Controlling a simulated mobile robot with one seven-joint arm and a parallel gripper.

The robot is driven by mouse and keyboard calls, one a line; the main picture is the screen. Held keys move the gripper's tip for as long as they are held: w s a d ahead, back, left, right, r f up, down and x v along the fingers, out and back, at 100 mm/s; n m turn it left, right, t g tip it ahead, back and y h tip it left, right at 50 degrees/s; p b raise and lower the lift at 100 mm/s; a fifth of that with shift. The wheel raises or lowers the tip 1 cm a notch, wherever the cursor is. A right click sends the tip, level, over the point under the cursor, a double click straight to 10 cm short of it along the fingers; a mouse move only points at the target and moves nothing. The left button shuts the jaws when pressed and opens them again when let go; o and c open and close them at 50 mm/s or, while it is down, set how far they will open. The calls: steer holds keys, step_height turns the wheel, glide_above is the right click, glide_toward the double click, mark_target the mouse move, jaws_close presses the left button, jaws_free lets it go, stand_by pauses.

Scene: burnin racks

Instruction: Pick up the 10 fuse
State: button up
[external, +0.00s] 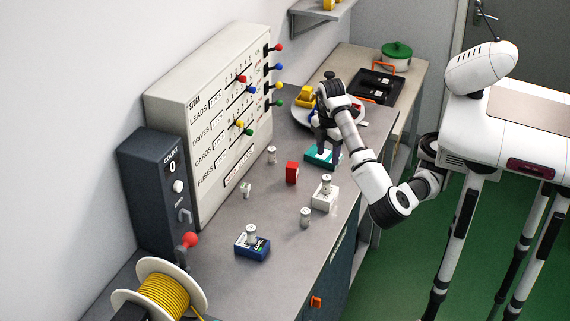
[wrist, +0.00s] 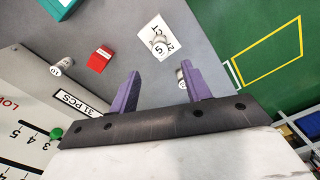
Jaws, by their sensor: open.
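Several small grey-white cylindrical fuses stand on the bench. In the external view one stands near the panel (external: 272,154), one farther left (external: 246,190), one near the front edge (external: 305,217), one on a white block (external: 323,203) and one on a blue block (external: 251,250). Their numbers are too small for me to tell which is the 10. In the wrist view the fuse on the white block (wrist: 158,44) seems marked 5; another fuse (wrist: 62,66) has an unclear mark. A third (wrist: 181,77) is partly hidden by a finger. My gripper (external: 326,135) (wrist: 161,68) is open and empty above the bench.
A teal block (external: 322,155) lies below my gripper. A red block (external: 292,172) stands mid-bench. A lever panel (external: 220,120) and dark counter box (external: 158,195) line the wall. A yellow cable spool (external: 160,290) stands at the near end.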

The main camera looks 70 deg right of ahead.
mark_target(272, 149)
steer(key=shift+o, duration=0.4)
steer(key=w+d+f+n+t+h+b, duration=0.1)
steer(key=w+d+n, duration=0.2)
steer(key=w+n, duration=0.3)
steer(key=w+d+f+n+t+h+b, duration=0.1)
steer(key=w+d+n, duration=0.2)
steer(key=w, duration=0.5)
steer(key=w+d+f+n+b, duration=0.1)
steer(key=w+d+f+n, duration=0.1)
steer(key=w+d+n, duration=0.4)
steer(key=shift+m, duration=0.4)
steer(key=w+f, duration=0.1)
steer(key=f, duration=0.1)
steer(key=w+f, duration=0.1)
steer(key=f, duration=0.1)
steer(key=w+f, duration=0.1)
steer(key=f, duration=0.1)
steer(key=shift+w+a+f, duration=0.2)
steer(key=shift+a+f, duration=0.05)
steer(key=shift+f, duration=0.05)
steer(key=shift+p+x, duration=0.95)
steer(key=shift+x, duration=2.25)
steer(key=shift+a, duration=0.1)
steer(key=c, duration=1.1)
steer(key=shift+r, duration=0.1)
